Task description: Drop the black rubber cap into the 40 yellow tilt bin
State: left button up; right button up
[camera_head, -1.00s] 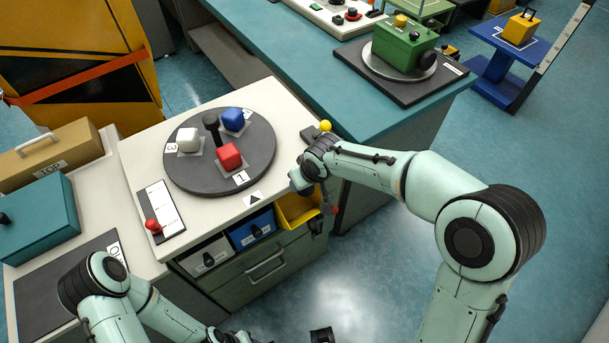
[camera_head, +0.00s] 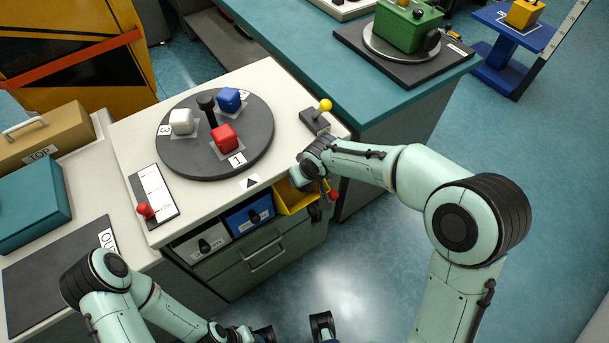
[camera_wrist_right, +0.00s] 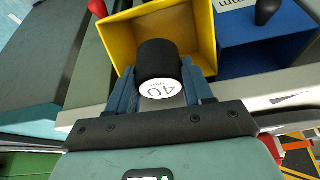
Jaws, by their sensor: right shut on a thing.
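The black rubber cap (camera_wrist_right: 157,62) has a white face marked 40 mm. In the right wrist view it sits between the blue fingers of my right gripper (camera_wrist_right: 162,88), which is shut on it. The yellow tilt bin (camera_wrist_right: 118,36) is directly beyond the cap, its open mouth around the cap's outline; I cannot tell how deep the cap is. The cap is not clearly visible there. My left gripper (camera_head: 294,334) is at the bottom edge, cut off.
A blue bin (camera_head: 249,217) and a white bin (camera_head: 201,243) are beside the yellow one. A red-knobbed lever (camera_head: 332,195) is close to my right gripper. A dark turntable (camera_head: 180,160) with cubes and a yellow-knobbed lever (camera_head: 315,121) are on the counter. Floor on the right is clear.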

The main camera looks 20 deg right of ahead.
jog(key=o, duration=1.1)
pick_arm(q)
jog(key=shift+w+r+p, duration=0.1)
jog(key=shift+r+p, duration=0.3)
jog(key=shift+r, duration=0.05)
pick_arm(e)
jog(key=v, duration=1.3)
jog(key=shift+s+r, duration=0.15)
jog(key=shift+d, duration=0.1)
